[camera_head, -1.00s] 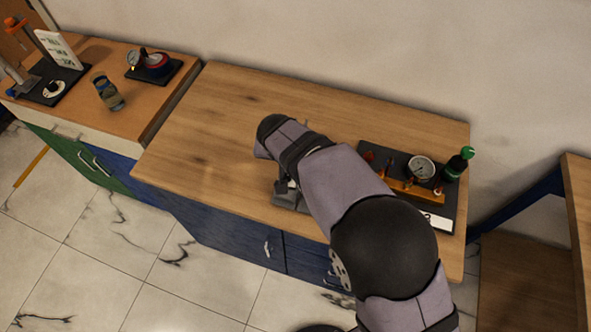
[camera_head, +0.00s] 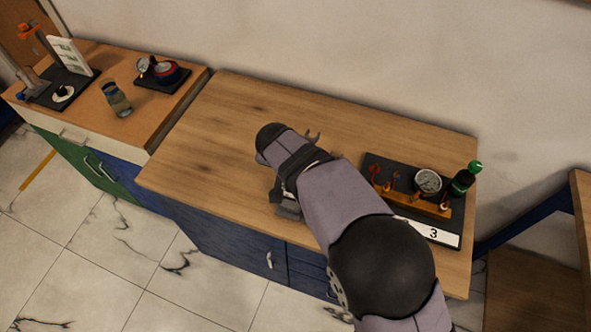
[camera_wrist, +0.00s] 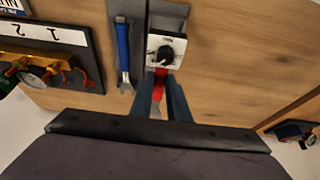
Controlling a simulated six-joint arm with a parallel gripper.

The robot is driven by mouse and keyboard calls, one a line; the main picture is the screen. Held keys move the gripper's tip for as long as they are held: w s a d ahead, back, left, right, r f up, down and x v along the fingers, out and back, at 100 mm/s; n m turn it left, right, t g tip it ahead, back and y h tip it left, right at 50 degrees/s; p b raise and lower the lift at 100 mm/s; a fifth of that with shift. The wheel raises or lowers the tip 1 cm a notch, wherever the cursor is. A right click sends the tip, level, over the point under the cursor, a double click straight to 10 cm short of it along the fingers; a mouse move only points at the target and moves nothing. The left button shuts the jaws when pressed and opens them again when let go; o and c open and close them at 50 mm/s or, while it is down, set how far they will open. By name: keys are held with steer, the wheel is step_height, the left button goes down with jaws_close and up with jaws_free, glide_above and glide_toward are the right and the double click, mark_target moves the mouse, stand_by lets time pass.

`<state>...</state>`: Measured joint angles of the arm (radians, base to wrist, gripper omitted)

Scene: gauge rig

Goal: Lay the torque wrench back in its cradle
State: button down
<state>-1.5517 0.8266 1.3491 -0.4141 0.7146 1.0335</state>
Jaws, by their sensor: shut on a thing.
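In the wrist view my gripper (camera_wrist: 161,86) is shut on a red-handled tool (camera_wrist: 160,76), apparently the torque wrench. A grey metal end shows below, between the fingers; the rest is largely hidden. Just above the fingertips is a white block with a black knob (camera_wrist: 165,51), on a grey base (camera_wrist: 168,14). Left of it, a blue-handled open-ended wrench (camera_wrist: 124,45) lies along a dark grey holder (camera_wrist: 137,30). I cannot tell which grey piece is the cradle, or whether the held tool touches it. In the head view my arm hides the fingers and most of this.
A dark board with a gauge (camera_head: 428,181), orange block and green-capped bottle (camera_head: 464,179) stands at the bench's right. The bench top's left part (camera_head: 220,130) is bare. A side counter at left holds a glass (camera_head: 117,98) and a small device (camera_head: 163,72).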

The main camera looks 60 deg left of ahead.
steer(key=shift+f+b, duration=2.1)
steer(key=shift+f, duration=0.5)
steer(key=shift+b, duration=0.45)
steer(key=shift+f+b, duration=0.75)
steer(key=c, duration=1.6)
jaws_free()
steer(key=shift+f, duration=0.1)
